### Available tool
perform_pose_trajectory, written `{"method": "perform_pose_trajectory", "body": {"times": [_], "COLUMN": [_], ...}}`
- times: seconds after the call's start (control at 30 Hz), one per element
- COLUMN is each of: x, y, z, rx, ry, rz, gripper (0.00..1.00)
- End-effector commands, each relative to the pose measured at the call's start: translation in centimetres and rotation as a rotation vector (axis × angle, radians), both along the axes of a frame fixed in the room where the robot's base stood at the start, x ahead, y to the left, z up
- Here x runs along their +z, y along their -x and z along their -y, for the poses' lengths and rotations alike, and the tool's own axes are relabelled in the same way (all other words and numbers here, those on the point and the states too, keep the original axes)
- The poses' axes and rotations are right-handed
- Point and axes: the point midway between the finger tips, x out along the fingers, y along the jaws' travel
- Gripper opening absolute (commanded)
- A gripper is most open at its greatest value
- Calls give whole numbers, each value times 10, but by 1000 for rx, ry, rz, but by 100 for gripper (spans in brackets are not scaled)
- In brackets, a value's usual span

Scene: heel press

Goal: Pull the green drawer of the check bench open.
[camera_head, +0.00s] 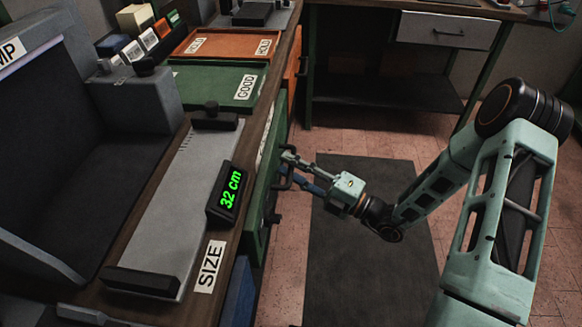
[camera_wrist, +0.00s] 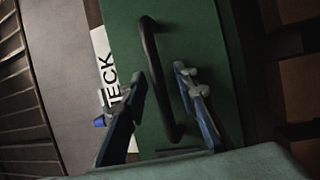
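The green drawer (camera_head: 262,190) is in the side of the check bench (camera_head: 225,250), and its front looks flush with the bench. In the wrist view, the drawer front (camera_wrist: 205,25) fills the middle, with its dark bar handle (camera_wrist: 151,60) running top to bottom. My gripper (camera_head: 284,168) is at the drawer front in the head view. In the wrist view my gripper (camera_wrist: 160,82) is open, one finger on each side of the handle. I cannot tell whether either finger touches it. Part of the handle is hidden in the head view.
A size gauge with a "32 cm" display (camera_head: 227,197) stands on the bench top. Green (camera_head: 220,85) and orange (camera_head: 230,42) trays lie farther back. An orange drawer front (camera_head: 291,75) is beyond the green one. A dark floor mat (camera_head: 375,250) lies beside the bench.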

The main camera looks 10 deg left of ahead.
Motion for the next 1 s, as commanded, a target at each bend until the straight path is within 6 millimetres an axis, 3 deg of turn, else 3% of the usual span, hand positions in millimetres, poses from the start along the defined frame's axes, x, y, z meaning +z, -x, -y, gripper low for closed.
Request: {"method": "perform_pose_trajectory", "body": {"times": [0.1, 0.37, 0.77, 1.0], "x": [0, 0, 0, 2], "y": [0, 0, 0, -1], "z": [0, 1, 1, 17], "rx": [0, 0, 0, -3], "ry": [0, 0, 0, 0], "rz": [1, 1, 1, 0], "gripper": [27, 0, 0, 0]}}
